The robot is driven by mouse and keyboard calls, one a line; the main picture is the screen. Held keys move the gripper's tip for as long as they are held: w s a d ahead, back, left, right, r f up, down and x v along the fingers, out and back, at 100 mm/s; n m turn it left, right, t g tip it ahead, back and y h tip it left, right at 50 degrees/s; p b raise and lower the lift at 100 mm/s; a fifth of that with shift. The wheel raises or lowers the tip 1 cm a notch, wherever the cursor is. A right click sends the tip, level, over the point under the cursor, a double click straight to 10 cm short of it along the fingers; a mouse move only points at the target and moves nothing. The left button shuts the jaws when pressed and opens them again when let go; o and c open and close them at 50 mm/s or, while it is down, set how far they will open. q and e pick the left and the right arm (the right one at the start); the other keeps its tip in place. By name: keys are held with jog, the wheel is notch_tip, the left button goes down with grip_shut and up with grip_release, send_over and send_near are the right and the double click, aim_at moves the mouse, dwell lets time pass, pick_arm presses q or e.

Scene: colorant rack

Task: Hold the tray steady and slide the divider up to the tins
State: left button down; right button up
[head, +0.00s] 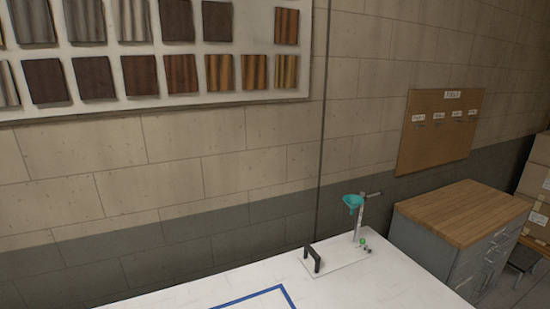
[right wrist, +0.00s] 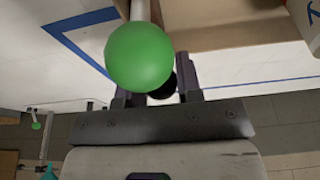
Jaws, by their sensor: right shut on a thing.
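In the right wrist view a large green ball knob (right wrist: 140,55) on a pale rod fills the upper middle. My right gripper (right wrist: 158,84) is shut at the knob, with its dark fingers on either side and a black round part between them. The knob hides much of the grip. A tan, box-like thing with raised walls (right wrist: 230,42), perhaps the tray, lies just beyond the fingers. I cannot make out the divider or the tins for certain. Neither gripper shows in the head view, and my left gripper is in no view.
The white table (head: 195,293) bears a blue tape outline (head: 262,294). A teal funnel-like basin on a stand (head: 354,202) and a black handle (head: 313,258) stand at its far right corner. A wood-topped cabinet (head: 465,210) is beyond.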

jog(key=shift+s+a, duration=0.1)
jog(key=shift+a, duration=0.1)
jog(key=shift+s+a, duration=0.4)
jog(key=shift+a, duration=0.45)
jog(key=shift+s+a, duration=0.1)
jog(key=shift+a, duration=0.15)
jog(key=shift+s+a, duration=0.3)
jog(key=shift+a, duration=0.55)
jog(key=shift+s+a, duration=0.4)
jog(key=shift+a, duration=0.35)
jog(key=shift+s+a, duration=0.1)
jog(key=shift+a, duration=0.05)
jog(key=shift+s+a, duration=0.3)
jog(key=shift+a, duration=0.6)
